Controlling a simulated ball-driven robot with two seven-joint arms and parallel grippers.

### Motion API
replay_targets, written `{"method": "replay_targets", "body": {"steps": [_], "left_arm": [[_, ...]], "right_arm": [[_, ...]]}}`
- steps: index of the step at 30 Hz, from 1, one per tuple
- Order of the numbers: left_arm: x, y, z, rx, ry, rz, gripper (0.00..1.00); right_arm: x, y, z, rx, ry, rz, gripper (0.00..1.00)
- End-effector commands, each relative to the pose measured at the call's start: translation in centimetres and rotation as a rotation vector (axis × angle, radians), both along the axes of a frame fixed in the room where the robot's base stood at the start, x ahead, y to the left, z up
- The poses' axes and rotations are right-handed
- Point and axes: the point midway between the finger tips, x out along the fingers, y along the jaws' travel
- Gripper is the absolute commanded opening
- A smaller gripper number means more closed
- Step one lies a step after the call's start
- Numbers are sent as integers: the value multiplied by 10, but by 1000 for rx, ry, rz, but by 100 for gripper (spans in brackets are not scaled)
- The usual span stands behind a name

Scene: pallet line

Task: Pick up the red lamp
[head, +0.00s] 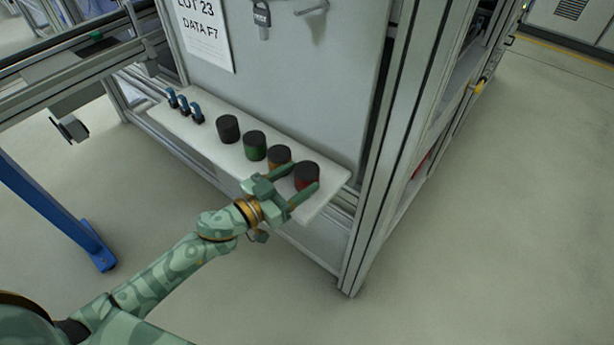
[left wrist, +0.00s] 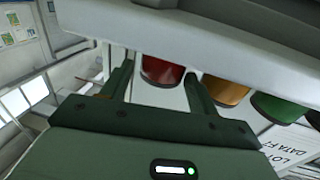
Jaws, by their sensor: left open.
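The red lamp (head: 307,181), a short cylinder with a black top, stands upright at the right end of a white shelf (head: 322,203). In the left wrist view the red lamp (left wrist: 162,72) shows between the two finger ends. My left gripper (head: 303,178) is open, with one finger on each side of the lamp. In the wrist view the gripper (left wrist: 160,72) shows a gap beside at least the left finger; contact on the right side is hard to tell. My right gripper is not in view.
An orange lamp (head: 279,157) stands close to the left finger, then a green lamp (head: 255,148) and a dark lamp (head: 228,129). Several blue-black clips (head: 184,106) sit at the shelf's left end. A metal frame post (head: 374,170) rises right of the shelf. A panel stands behind.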

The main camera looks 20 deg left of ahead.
Motion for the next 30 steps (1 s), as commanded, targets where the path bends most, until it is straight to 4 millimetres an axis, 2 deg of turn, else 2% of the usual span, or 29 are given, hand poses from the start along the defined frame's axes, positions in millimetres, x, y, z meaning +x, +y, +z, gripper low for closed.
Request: {"method": "replay_targets", "body": {"steps": [10,18,19,22,23,30], "left_arm": [[43,-22,0,1,-1,0,60],[47,-25,1,1,-1,1,60],[47,-25,1,1,-1,1,57],[47,-24,1,0,0,1,29],[47,-24,1,1,1,1,25],[47,-24,1,0,0,1,25]], "right_arm": [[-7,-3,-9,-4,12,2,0],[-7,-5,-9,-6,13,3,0],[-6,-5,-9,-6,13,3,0],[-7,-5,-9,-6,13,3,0],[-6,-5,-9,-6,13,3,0],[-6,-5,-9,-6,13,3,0]]}}
